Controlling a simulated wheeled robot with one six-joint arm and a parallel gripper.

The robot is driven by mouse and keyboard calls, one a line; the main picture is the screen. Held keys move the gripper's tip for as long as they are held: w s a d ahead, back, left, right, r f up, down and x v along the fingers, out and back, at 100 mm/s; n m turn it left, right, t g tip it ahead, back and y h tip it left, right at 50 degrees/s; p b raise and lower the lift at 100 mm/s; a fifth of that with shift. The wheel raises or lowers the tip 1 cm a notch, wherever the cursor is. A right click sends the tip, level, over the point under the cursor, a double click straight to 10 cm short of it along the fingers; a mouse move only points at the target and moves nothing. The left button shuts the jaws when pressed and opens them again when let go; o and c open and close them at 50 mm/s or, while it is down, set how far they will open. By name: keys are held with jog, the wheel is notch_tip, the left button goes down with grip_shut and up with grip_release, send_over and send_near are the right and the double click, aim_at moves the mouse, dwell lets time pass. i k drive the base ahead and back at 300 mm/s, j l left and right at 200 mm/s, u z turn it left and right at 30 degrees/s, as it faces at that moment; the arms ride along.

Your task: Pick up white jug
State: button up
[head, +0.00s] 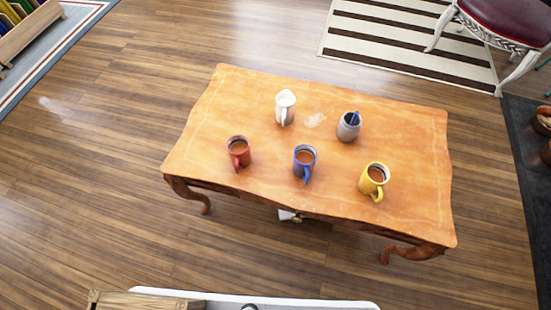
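The white jug (285,108) stands upright on the wooden table (400,125), toward its far side and left of the middle. It is small in the head view, and its handle seems to face the camera. Nothing touches it. My gripper is not in the head view.
A red mug (239,152), a blue mug (305,160) and a yellow mug (373,181) stand along the near side. A chair (502,25) is at upper right.

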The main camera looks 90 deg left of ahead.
aim_at(285, 108)
jog(key=u, duration=2.55)
